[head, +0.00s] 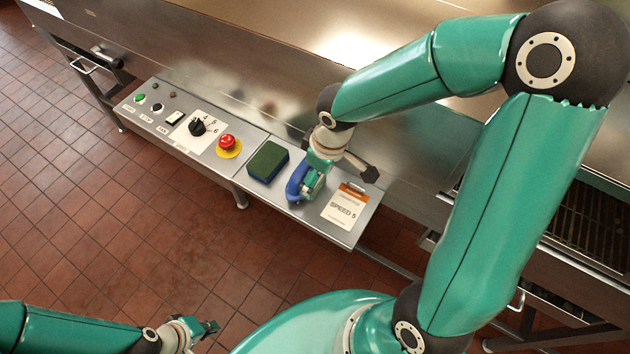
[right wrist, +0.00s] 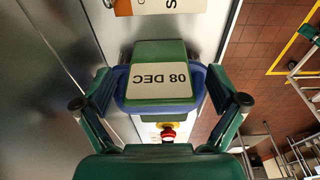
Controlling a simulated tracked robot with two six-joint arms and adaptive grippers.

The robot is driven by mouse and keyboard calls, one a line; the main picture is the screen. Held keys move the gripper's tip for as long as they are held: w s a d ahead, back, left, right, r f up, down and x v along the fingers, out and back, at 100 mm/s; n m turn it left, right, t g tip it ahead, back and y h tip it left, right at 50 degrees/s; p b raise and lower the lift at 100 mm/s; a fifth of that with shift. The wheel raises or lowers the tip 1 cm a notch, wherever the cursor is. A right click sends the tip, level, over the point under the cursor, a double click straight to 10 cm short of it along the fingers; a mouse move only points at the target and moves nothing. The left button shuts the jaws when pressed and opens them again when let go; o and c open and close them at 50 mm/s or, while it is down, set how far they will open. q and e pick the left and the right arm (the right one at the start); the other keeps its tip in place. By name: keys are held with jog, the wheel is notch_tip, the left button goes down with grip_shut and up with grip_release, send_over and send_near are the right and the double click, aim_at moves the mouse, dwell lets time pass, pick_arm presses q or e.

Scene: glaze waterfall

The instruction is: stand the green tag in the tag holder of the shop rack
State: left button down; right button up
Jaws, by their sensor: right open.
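The green tag (right wrist: 158,52) carries a pale label reading "08 DEC", upside down in the right wrist view. It lies in or against a blue piece (right wrist: 196,92), which also shows in the head view (head: 295,186) on the steel control panel. My right gripper (right wrist: 160,77) is open, with its fingers on either side of the tag and blue piece. In the head view my right gripper (head: 312,178) is low over the panel and hides most of the tag. My left gripper (head: 206,328) is at the lower left, over the floor. I cannot make out the tag holder.
The steel panel (head: 283,206) holds a dark green and blue block (head: 268,161), a red stop button (head: 227,142), a black dial (head: 197,127) and a "SPEED 5" card (head: 344,208). A steel machine surface (head: 240,45) lies behind. Tiled floor is open at left.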

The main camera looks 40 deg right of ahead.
jog(key=shift+f, duration=0.15)
jog(key=c, duration=1.3)
